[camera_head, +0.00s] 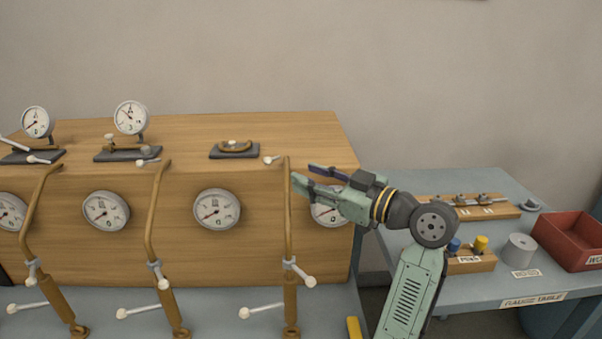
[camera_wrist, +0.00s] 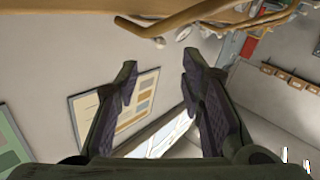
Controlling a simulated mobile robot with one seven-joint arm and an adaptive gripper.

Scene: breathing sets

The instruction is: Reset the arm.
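My gripper (camera_head: 303,176) is at the end of my pale green arm, in front of the right part of the wooden gauge cabinet (camera_head: 310,137). Its fingers point left, close to the rightmost brown pipe (camera_head: 289,222). I cannot tell whether they touch it. In the wrist view my gripper (camera_wrist: 158,75) has its two dark fingers wide apart with nothing between them. The gripper partly hides a round gauge (camera_head: 326,211) on the cabinet front. The brown pipe also shows beyond the fingertips in the wrist view (camera_wrist: 200,18).
Several upright pipes with white-knobbed levers (camera_head: 262,311) stand before the cabinet. Gauges (camera_head: 131,117) stand on its top. To the right, a gauge table (camera_head: 480,292) carries a red bin (camera_head: 572,240), a grey cylinder (camera_head: 519,250) and a wooden block with blue and yellow knobs (camera_head: 472,263).

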